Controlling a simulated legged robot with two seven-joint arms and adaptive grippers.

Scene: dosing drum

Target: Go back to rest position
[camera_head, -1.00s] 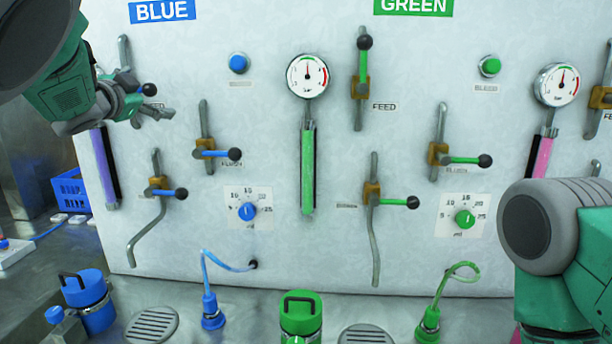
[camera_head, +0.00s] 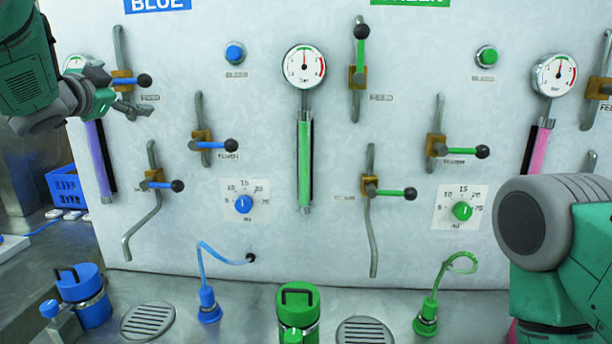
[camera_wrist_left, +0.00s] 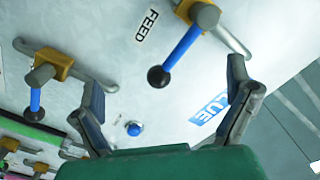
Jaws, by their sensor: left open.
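My left gripper (camera_head: 128,106) is at the upper left in the head view, in front of the panel just below the blue FEED valve (camera_head: 122,82). It is open and empty. In the left wrist view the two fingers of my left gripper (camera_wrist_left: 165,92) are spread wide. The blue FEED lever with its black ball (camera_wrist_left: 158,77) shows in the gap between them, apart from both fingers. In the head view that lever points right. My right arm (camera_head: 560,235) shows at the right edge; its gripper is out of view.
The panel (camera_head: 260,130) carries gauges, levers and dials in blue and green sections. A blue canister (camera_head: 82,295), a green canister (camera_head: 298,310) and hose fittings stand on the metal bench below. A blue crate (camera_head: 65,188) is at the left.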

